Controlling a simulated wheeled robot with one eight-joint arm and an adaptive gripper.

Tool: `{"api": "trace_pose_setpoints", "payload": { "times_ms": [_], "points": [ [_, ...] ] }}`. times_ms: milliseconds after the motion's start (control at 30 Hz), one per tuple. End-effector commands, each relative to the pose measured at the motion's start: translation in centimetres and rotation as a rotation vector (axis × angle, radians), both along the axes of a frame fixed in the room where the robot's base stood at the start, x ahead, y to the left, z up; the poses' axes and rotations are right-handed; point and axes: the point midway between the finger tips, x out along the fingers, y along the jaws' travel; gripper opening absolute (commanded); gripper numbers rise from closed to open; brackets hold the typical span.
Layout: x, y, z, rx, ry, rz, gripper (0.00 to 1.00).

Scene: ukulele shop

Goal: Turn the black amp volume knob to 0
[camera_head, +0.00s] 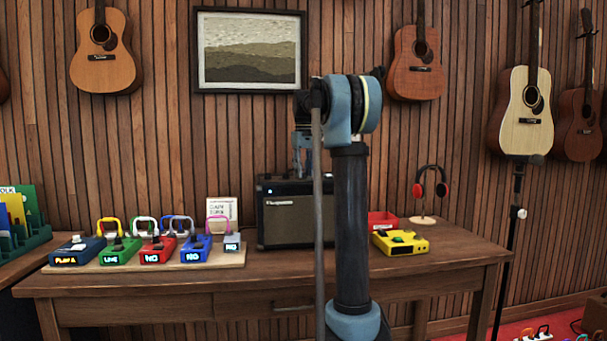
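The black amp (285,222) stands on the wooden table (180,289), against the plank wall. It has a dark front cloth and a pale strip near its top. A small light shows at its upper left. My arm rises in front of the amp and hides its right part. The volume knob cannot be made out; it is hidden or too small. My gripper (303,168) points down at the top of the amp, partly behind my arm. Its fingers are small and dark, and I cannot tell whether they are open, or whether they touch the amp.
Several coloured pedals, such as the red one (158,251), sit on a light board (225,259) left of the amp. A yellow pedal (400,243), a red box (382,221) and headphones on a stand (430,190) are at the right. The table's front strip is clear.

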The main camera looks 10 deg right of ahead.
Motion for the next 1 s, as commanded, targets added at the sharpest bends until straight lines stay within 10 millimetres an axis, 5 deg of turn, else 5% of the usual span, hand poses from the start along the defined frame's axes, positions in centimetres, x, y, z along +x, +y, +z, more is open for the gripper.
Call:
{"api": "trace_pose_setpoints", "payload": {
  "times_ms": [467, 1000],
  "points": [
    [0.0, 0.1, 0.8, 0.001, 0.001, 0.0, 0.43],
    [0.1, 0.0, 9.4, 0.001, 0.001, 0.0, 0.43]
  ]
}}
